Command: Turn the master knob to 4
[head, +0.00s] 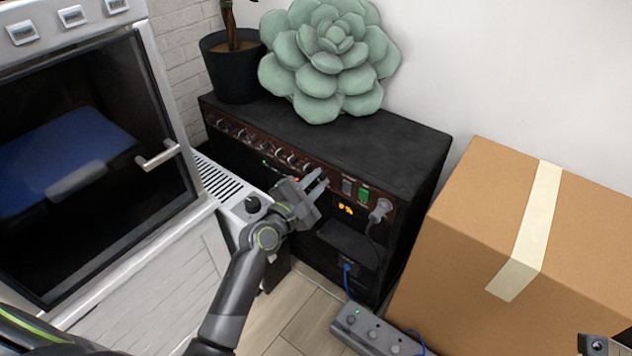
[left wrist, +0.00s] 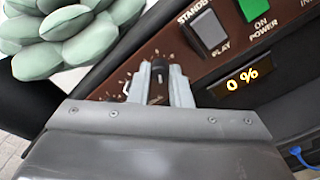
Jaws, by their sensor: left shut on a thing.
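The black amplifier (head: 400,150) stands against the wall with a brown panel carrying a row of knobs. My left gripper (head: 316,182) reaches to the right part of this panel and is shut on a dark knob (left wrist: 158,88), taken as the master knob. In the left wrist view the two pale fingers (left wrist: 160,90) clasp it on both sides. Scale marks show around it, but its setting is not readable. In the head view the gripper hides the knob. A piece of my right gripper (head: 603,345) shows at the bottom right corner.
A standby/play switch (left wrist: 210,30) and a green power switch (left wrist: 255,10) sit right of the knob. A cardboard box (head: 470,230) stands at right, a power strip (head: 375,328) on the floor. A plant pot (head: 232,72) and succulent cushion (head: 330,60) are on top.

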